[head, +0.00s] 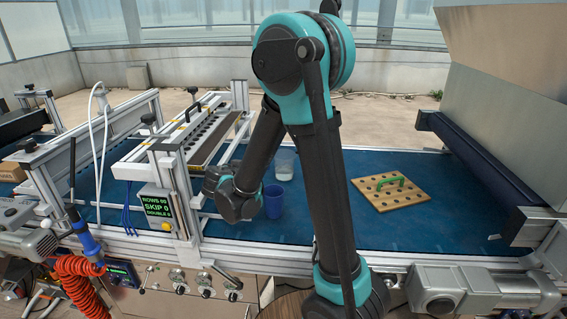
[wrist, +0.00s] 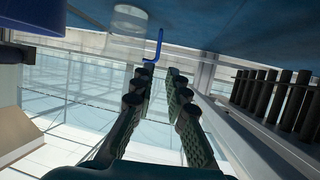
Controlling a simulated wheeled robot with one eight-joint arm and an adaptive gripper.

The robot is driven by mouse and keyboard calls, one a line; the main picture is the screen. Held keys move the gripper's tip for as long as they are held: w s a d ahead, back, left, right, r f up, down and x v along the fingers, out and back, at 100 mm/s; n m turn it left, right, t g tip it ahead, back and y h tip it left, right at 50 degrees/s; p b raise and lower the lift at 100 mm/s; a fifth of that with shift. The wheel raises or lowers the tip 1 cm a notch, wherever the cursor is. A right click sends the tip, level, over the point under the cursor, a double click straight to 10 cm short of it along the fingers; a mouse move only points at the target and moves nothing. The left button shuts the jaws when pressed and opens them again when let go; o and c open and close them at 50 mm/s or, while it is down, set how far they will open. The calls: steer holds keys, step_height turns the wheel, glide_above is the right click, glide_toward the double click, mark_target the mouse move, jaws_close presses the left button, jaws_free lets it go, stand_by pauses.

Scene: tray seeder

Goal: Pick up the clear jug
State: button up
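The clear jug (head: 284,164) stands upright on the blue belt, a see-through vessel with pale contents low inside. It sits just behind a blue cup (head: 273,201). In the wrist view the clear jug (wrist: 130,19) shows at the top, beyond the fingertips. My gripper (wrist: 154,80) has its two dark ridged finger pairs apart, with nothing between them. It is apart from the jug. In the head view the end of my arm is low, left of the blue cup and the jug; its fingers are hard to make out there.
The seeder frame (head: 205,140) with its row of holes stands left of the jug. A wooden board with a green handle (head: 389,193) lies to the right on the belt (head: 340,225). A thin bent blue piece (wrist: 154,48) shows ahead of the fingertips. The right-hand belt has room around the board.

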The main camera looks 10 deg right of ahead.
steer(key=x, duration=1.2)
steer(key=shift+w+d, duration=0.15)
steer(key=shift+w, duration=0.2)
steer(key=shift+r+x, duration=0.15)
steer(key=shift+x, duration=1.15)
steer(key=shift+r+x, duration=0.15)
steer(key=shift+x, duration=1.15)
steer(key=shift+d, duration=0.1)
jaws_close()
steer(key=shift+r, duration=0.15)
